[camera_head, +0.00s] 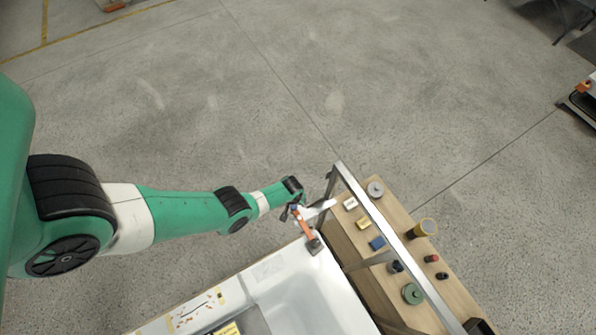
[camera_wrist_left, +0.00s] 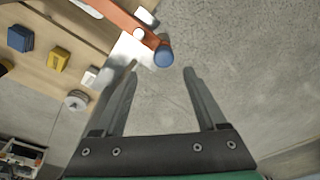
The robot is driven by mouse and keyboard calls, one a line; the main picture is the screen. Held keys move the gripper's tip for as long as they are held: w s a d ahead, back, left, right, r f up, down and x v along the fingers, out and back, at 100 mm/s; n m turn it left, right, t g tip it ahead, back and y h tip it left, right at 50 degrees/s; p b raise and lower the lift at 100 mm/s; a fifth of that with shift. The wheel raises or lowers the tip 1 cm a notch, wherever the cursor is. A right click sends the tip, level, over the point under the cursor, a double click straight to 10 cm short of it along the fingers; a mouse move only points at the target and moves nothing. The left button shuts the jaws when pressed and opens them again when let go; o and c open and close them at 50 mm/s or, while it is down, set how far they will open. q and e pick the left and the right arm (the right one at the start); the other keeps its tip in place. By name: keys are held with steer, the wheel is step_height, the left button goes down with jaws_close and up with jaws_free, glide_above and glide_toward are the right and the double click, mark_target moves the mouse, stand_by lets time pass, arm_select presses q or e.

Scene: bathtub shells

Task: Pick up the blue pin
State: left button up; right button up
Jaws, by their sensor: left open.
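The blue pin (camera_wrist_left: 163,56) shows in the left wrist view as a short, round-ended cylinder at the end of an orange bar (camera_wrist_left: 122,15). My left gripper (camera_wrist_left: 161,74) is open and empty. The pin appears between the lines of its two fingers, just past the fingertips; I cannot tell how far apart they are in depth. In the head view my left gripper (camera_head: 296,205) is at the far end of the orange bar (camera_head: 305,224), by the corner of the white tub shell (camera_head: 335,285). The pin is too small to make out surely there. My right gripper is not in view.
A metal frame bar (camera_head: 385,238) runs above a wooden bench (camera_head: 450,290). On the bench are a blue block (camera_head: 376,243), a yellow block (camera_head: 363,224), a white block (camera_head: 350,203), a grey disc (camera_head: 375,189) and a green round part (camera_head: 412,293). Open floor lies beyond the gripper.

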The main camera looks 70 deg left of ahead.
mark_target(293, 207)
arm_select(q)
steer(key=shift+f, duration=0.15)
steer(key=f+b, duration=0.5)
steer(key=shift+s+a+f, duration=0.1)
steer(key=shift+s+a, duration=0.15)
steer(key=shift+s, duration=0.15)
steer(key=shift+w, duration=0.15)
jaws_close()
